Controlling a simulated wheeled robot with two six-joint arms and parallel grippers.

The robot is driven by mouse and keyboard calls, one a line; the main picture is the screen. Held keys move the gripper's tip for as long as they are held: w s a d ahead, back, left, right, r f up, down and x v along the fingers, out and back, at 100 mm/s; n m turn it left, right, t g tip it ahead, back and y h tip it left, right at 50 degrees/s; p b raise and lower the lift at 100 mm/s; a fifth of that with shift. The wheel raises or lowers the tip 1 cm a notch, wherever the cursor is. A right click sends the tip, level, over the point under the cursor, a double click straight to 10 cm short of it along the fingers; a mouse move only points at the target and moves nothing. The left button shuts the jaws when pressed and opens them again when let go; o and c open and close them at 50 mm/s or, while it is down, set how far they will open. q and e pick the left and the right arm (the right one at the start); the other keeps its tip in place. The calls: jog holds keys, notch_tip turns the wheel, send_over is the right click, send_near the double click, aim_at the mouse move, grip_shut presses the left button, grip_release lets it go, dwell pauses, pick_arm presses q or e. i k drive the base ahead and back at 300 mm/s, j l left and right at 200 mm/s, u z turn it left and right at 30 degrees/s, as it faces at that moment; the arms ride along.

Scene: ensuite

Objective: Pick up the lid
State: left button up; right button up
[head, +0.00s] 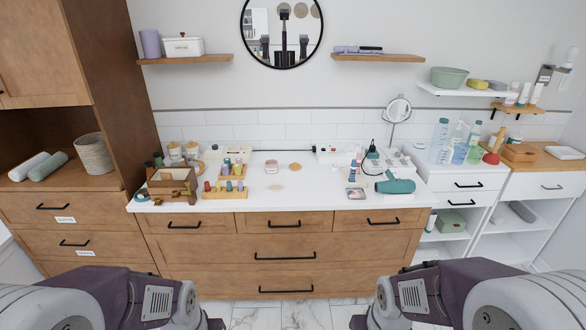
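A small flat tan disc (295,167), which looks like a lid, lies on the white countertop (310,190) near the middle. Just left of it stands a small open-looking round jar (271,166) with pink contents. A fainter pale round patch lies on the counter in front of them; I cannot tell what it is. My two arms come in at the bottom left and bottom right, well in front of the counter. Neither gripper's fingertips show in the head view.
A wooden box (172,188) and stepped racks of small bottles (226,191) stand on the left. A teal hair dryer (395,184), a bottle rack (354,180) and a standing mirror (398,109) are on the right. The counter's middle front is mostly clear. Shelves hang above.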

aim_at(295, 166)
jog(key=i+u, duration=0.45)
jog(key=i, duration=1.7)
